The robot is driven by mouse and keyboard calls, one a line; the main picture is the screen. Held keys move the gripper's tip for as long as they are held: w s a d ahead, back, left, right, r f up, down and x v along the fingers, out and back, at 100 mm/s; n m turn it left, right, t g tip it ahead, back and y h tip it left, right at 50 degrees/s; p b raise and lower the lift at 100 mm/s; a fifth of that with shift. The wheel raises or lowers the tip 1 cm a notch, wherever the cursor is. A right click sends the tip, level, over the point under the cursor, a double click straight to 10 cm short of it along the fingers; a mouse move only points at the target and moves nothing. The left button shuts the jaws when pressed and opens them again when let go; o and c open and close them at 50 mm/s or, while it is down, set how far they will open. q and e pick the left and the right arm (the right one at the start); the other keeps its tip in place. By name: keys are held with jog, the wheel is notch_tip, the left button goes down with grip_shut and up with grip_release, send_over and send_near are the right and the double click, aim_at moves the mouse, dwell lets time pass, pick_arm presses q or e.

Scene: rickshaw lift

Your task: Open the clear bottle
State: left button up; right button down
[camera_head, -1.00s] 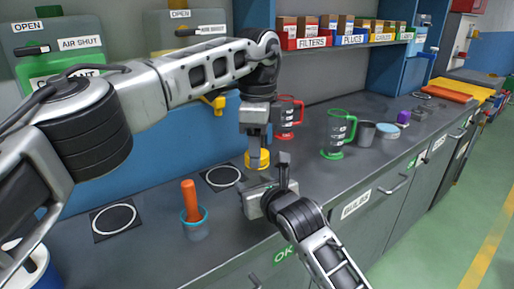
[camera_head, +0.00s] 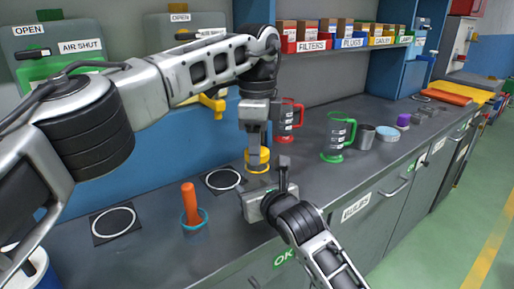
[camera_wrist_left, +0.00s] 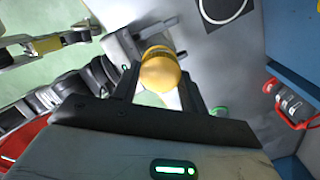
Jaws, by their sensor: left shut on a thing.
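A yellow, round-topped cap (camera_head: 258,163) shows under my left gripper (camera_head: 256,152) above the counter. In the left wrist view the yellow cap (camera_wrist_left: 160,72) sits between the two dark fingers of my left gripper (camera_wrist_left: 158,92), which is shut on it. A pale piece shows next to the cap there, but I cannot make out the clear bottle's body. My right gripper (camera_head: 270,192) is low at the counter's front, just below and right of the cap. Its grip is unclear.
An orange-handled tool stands in a blue-rimmed cup (camera_head: 193,220) to the left. A red-handled jug (camera_head: 290,120), a green jug (camera_head: 338,137), a grey cup (camera_head: 365,136) and a blue-lidded tub (camera_head: 388,133) stand to the right.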

pick_arm(q)
jog(key=shift+r, duration=0.45)
jog(key=shift+r, duration=2)
pick_arm(e)
jog(key=c, duration=0.6)
grip_release()
